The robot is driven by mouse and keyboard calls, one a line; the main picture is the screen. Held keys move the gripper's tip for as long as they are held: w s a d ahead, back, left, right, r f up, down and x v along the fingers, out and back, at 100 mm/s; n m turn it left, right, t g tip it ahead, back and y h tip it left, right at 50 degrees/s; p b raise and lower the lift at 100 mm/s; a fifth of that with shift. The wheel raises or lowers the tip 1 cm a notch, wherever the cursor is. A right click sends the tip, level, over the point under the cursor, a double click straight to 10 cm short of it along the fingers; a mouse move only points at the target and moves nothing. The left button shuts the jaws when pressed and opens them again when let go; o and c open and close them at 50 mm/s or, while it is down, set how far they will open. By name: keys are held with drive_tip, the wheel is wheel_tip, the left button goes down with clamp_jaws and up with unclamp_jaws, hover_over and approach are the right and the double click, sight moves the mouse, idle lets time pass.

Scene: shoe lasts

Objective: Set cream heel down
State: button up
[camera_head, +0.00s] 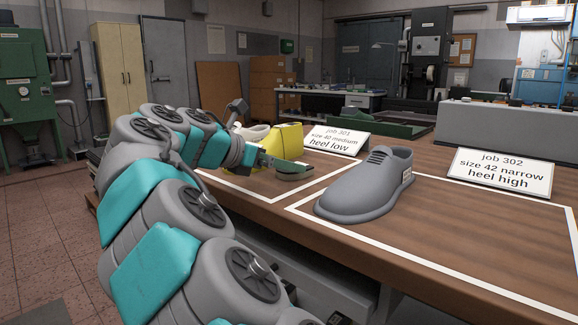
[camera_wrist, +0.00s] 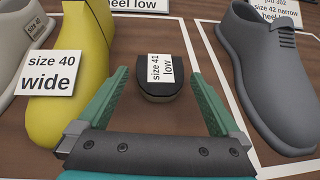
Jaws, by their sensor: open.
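A small dark heel piece (camera_wrist: 155,92) with a white label reading "size 41 low" sits on the wooden bench. It also shows in the head view (camera_head: 294,174), inside the white outline in front of the "job 301" card (camera_head: 330,139). No part of it looks clearly cream in these frames. My gripper (camera_wrist: 156,76) is open, its two green fingers on either side of the heel, with gaps visible on both sides. In the head view my gripper (camera_head: 287,166) is low over the bench at the heel.
A yellow last (camera_wrist: 72,115) labelled "size 40 wide" stands close left of my gripper, with a pale last (camera_wrist: 22,40) beyond it. A grey shoe (camera_head: 368,187) stands to the right, in front of the "job 302" card (camera_head: 499,172). Bare bench lies right of it.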

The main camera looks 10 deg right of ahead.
drive_tip(key=v, duration=0.8)
drive_tip(key=shift+s+a+r, duration=0.1)
drive_tip(key=shift+a, duration=0.2)
